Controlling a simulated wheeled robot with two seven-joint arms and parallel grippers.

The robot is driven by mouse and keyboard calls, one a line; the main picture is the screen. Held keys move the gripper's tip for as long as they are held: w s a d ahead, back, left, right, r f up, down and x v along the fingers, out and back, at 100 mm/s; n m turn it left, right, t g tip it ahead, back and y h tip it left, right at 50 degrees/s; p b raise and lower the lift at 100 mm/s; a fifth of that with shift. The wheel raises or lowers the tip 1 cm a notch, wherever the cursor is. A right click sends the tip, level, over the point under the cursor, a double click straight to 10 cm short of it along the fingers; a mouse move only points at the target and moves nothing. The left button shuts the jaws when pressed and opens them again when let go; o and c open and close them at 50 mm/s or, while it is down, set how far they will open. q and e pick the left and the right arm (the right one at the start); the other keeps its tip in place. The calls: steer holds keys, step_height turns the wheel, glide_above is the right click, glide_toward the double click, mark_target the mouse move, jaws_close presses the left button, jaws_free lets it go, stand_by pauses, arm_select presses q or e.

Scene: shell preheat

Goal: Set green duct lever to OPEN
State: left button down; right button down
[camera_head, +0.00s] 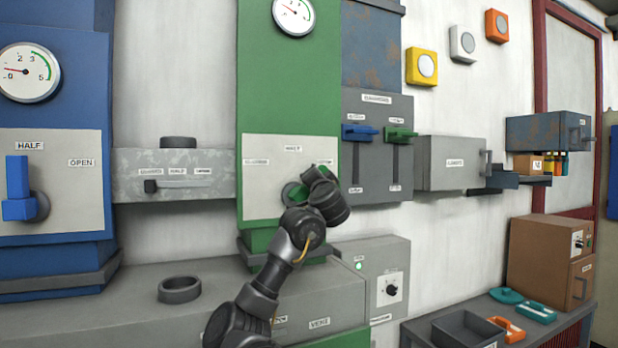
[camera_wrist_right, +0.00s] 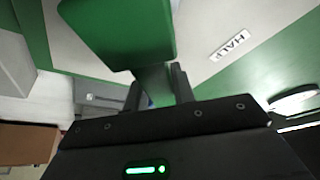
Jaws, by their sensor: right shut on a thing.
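The green duct (camera_head: 290,80) stands in the middle of the head view with a pale lever plate (camera_head: 262,165). A HALF label (camera_head: 293,149) is at the plate's top middle, and it also shows in the wrist view (camera_wrist_right: 229,45). The label at the plate's right is partly hidden. The green lever (camera_wrist_right: 125,30) is mostly hidden by my gripper in the head view; its handle seems to point right of its round hub. My right gripper (camera_head: 322,178) is at the lever. In the wrist view its fingers (camera_wrist_right: 157,84) are shut on the lever.
A blue duct with its own blue lever (camera_head: 18,190) stands at left. A grey box with a blue and a green small lever (camera_head: 400,134) is right of the green duct. A grey ledge with a dark ring (camera_head: 179,290) runs below. A table with trays (camera_head: 465,328) is at lower right.

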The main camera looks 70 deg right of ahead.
steer(key=c, duration=1.2)
jaws_free()
steer(key=shift+o, duration=0.2)
steer(key=p+v, duration=0.4)
steer(key=v, duration=0.6)
steer(key=shift+s+a, duration=0.2)
steer(key=shift+a, duration=0.05)
steer(key=shift+f, duration=0.15)
